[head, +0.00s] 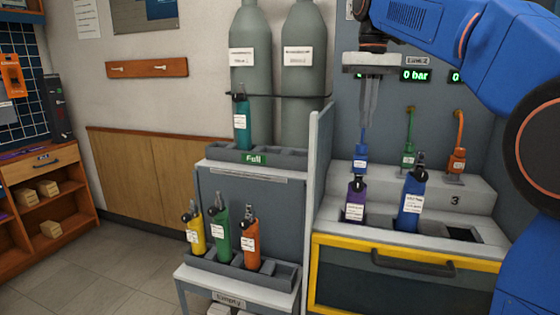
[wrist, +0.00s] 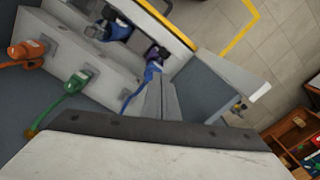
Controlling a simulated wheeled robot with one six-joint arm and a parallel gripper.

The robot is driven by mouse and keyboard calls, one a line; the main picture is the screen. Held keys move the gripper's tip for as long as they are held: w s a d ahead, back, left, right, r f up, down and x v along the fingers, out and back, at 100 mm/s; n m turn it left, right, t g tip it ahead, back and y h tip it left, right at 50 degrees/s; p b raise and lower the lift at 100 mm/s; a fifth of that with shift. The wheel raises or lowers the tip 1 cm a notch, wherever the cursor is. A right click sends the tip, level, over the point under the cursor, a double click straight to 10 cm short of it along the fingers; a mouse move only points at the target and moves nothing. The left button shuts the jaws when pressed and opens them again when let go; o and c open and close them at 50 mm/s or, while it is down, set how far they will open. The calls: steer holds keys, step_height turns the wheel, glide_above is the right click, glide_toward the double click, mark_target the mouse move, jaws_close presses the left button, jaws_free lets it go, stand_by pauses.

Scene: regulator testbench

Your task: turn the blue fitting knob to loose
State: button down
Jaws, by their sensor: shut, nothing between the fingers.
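The blue fitting knob (head: 361,154) stands on the light grey step of the bench, with a blue hose rising from it. It also shows in the wrist view (wrist: 150,74), just beyond my fingertips and partly hidden by them. My gripper (head: 367,122) points down above the knob, shut and empty. In the wrist view, its fingers (wrist: 161,92) lie together close to the blue hose and fitting. I cannot tell whether they touch the hose. The knob's loose or tight marking is too small to read.
A green fitting (head: 409,158) and an orange fitting (head: 457,160) stand to the right. A purple bottle (head: 355,200) and a blue bottle (head: 411,200) stand in front in bench slots. A grey partition (head: 318,160) rises at the left. Displays above read 0 bar.

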glide_above(367, 157)
steer(key=s+a, duration=0.1)
steer(key=a, duration=0.1)
step_height(367, 157, down, 6)
steer(key=shift+s+f, duration=0.15)
steer(key=shift+s, duration=0.05)
steer(key=shift+w+d, duration=0.2)
steer(key=shift+w, duration=0.4)
stand_by(1.2)
steer(key=shift+w+d, duration=0.2)
steer(key=shift+d, duration=0.5)
stand_by(0.6)
steer(key=shift+s, duration=0.1)
steer(key=shift+s+d, duration=0.2)
step_height(367, 157, up, 6)
stand_by(0.9)
